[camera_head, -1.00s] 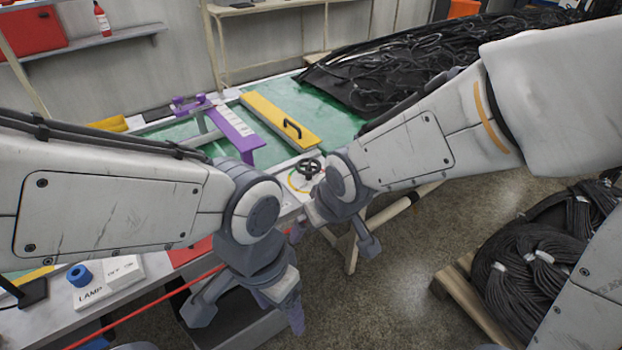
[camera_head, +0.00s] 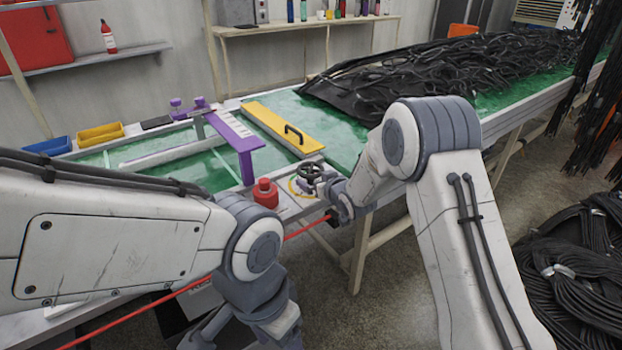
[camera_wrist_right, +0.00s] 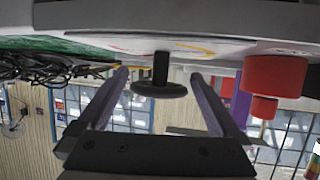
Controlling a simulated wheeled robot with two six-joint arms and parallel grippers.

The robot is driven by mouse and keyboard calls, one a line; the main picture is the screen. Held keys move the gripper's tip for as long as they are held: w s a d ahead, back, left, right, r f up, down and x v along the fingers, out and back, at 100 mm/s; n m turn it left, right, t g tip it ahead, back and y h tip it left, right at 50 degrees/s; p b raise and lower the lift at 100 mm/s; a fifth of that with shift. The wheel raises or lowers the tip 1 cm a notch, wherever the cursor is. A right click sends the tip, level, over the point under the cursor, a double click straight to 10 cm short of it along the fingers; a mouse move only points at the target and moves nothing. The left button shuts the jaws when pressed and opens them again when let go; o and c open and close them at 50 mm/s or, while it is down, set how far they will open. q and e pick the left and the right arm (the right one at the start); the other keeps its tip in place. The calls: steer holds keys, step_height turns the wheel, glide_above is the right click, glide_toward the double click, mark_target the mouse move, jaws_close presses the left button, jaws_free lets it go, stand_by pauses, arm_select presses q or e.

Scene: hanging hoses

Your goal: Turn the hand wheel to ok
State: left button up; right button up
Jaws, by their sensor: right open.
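The black hand wheel (camera_head: 311,170) stands on the table's front edge strip, with a coloured ring on the panel beneath it. My right gripper (camera_head: 328,190) is just to the right of the wheel in the head view, its fingers hard to make out. In the right wrist view, which looks upside down, the two fingers of the right gripper (camera_wrist_right: 160,78) are apart. The wheel (camera_wrist_right: 160,90) shows between them, and no grip on it is visible. My left gripper (camera_head: 262,326) is low at the bottom, its fingertips cut off or hidden. The ok mark cannot be read.
A red button (camera_head: 265,193) stands left of the wheel; it also shows in the right wrist view (camera_wrist_right: 273,76). A purple bracket (camera_head: 238,138) and yellow bar (camera_head: 282,129) lie behind. Black hoses (camera_head: 450,75) cover the far table. A red line (camera_head: 190,288) runs in front.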

steer(key=shift+x, duration=2)
